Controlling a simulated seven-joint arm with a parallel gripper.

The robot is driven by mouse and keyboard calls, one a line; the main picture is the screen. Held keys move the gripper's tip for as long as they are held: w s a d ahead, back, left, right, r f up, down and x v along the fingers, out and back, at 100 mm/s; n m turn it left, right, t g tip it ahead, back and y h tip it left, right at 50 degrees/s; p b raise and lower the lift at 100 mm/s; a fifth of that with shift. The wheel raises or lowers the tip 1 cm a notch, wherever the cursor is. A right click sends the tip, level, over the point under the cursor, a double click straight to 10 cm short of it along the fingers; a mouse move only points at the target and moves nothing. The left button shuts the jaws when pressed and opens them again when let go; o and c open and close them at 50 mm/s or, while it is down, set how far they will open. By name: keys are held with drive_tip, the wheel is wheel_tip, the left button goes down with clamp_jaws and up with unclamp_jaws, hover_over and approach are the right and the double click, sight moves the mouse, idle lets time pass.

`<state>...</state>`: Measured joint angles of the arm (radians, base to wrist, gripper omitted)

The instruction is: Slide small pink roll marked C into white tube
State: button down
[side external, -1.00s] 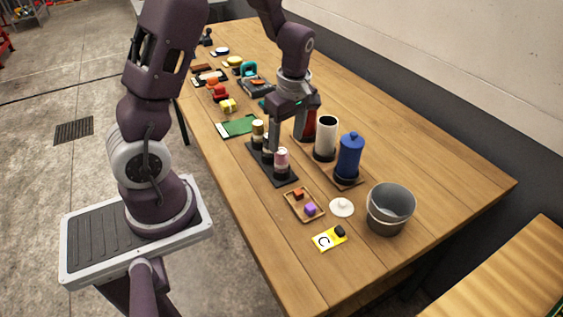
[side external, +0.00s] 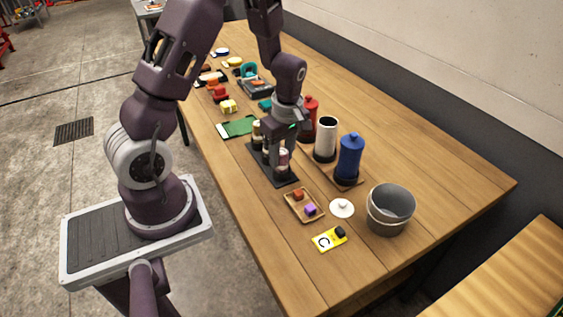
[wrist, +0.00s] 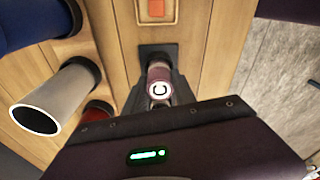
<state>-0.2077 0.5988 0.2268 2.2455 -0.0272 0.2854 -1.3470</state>
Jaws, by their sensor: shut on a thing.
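The small pink roll marked C (side external: 283,155) stands upright at the near end of a black rack (side external: 261,172). The wrist view shows its round top with the letter C (wrist: 159,87). My gripper (side external: 281,152) is shut on this roll, with its fingers hiding part of its sides. The roll still appears to be at its rack place; whether it is lifted at all I cannot tell. The white tube (side external: 326,140) stands upright to the right of the rack, its dark open top facing up. It also shows at the left of the wrist view (wrist: 60,92).
A blue canister (side external: 349,157) and a red one (side external: 309,118) flank the tube. Other rolls (side external: 257,135) stand behind my gripper. A wooden tray (side external: 290,208), a white lid (side external: 341,208), a yellow C card (side external: 325,240) and a grey bucket (side external: 377,219) lie nearer. The right table area is bare.

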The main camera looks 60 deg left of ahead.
drive_tip(key=r, duration=0.9)
drive_tip(key=shift+w+a+r, duration=0.1)
drive_tip(key=shift+w+r, duration=0.25)
drive_tip(key=w+r, duration=0.3)
drive_tip(key=w, duration=1)
drive_tip(key=shift+w+a, duration=0.3)
drive_tip(key=shift+a, duration=0.15)
drive_tip(key=shift+f, duration=0.25)
drive_tip(key=shift+f, duration=0.8)
drive_tip(key=shift+f, duration=0.1)
drive_tip(key=shift+f, duration=1.05)
